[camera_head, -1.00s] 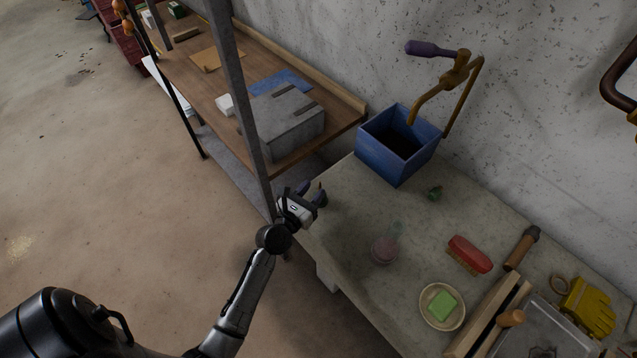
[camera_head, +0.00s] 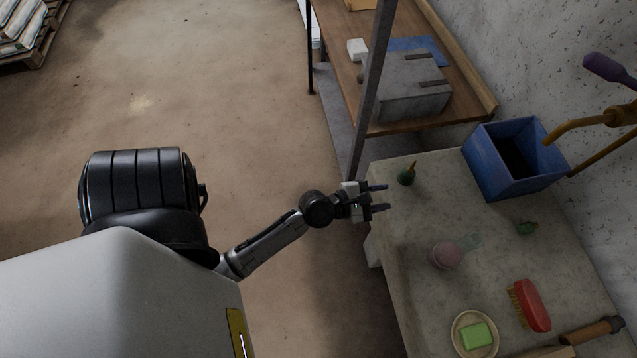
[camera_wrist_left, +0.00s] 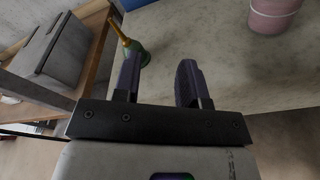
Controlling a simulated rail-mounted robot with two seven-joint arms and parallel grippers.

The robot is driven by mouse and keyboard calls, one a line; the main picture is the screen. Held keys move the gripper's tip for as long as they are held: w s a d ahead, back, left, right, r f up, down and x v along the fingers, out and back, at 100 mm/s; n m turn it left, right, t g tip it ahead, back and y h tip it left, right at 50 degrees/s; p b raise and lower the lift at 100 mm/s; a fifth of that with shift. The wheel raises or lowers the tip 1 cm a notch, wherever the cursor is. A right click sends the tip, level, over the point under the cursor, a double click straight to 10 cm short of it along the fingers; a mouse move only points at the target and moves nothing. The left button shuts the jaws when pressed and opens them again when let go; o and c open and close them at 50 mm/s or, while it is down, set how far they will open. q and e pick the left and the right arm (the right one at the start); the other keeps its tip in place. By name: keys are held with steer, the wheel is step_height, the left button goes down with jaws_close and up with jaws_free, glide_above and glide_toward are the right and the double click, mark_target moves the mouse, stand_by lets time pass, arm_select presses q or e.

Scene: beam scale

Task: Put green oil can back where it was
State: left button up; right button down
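The green oil can (camera_head: 406,177), with its thin orange spout, stands upright on the grey worktop (camera_head: 415,225) near its far left corner. It also shows in the left wrist view (camera_wrist_left: 138,55), just beyond the left fingertip. My left gripper (camera_head: 380,197) is open, with nothing between its fingers. It is at the left edge of the worktop, to the left of and nearer than the can, apart from it in the head view. Its two dark fingers are parted in the left wrist view (camera_wrist_left: 160,70). My right gripper is not in view.
A blue bin (camera_head: 488,168) stands at the back.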

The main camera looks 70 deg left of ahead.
arm_select(q)
steer(key=s+d+f+m+g+h, duration=0.1)
steer(key=s+d+f+m+g, duration=0.2)
steer(key=m, duration=0.6)
steer(key=s+d+f+m+g+h, duration=0.1)
steer(key=s+d+m+g, duration=0.4)
steer(key=m, duration=0.5)
steer(key=s+a+m+g+y, duration=0.1)
steer(key=s+m+g, duration=0.1)
steer(key=s+m, duration=0.3)
steer(key=s+a+f+m+g+y, duration=0.1)
steer(key=s+m+g+y, duration=0.1)
steer(key=s+m, duration=0.3)
steer(key=shift+s+a+f+m+g, duration=0.2)
steer(key=shift+s+a+m+g, duration=0.15)
steer(key=shift+m, duration=0.65)
step_height(320, 180, up, 16)
steer(key=p, duration=1.5)
steer(key=shift+f+p, duration=0.2)
steer(key=shift+p, duration=0.1)
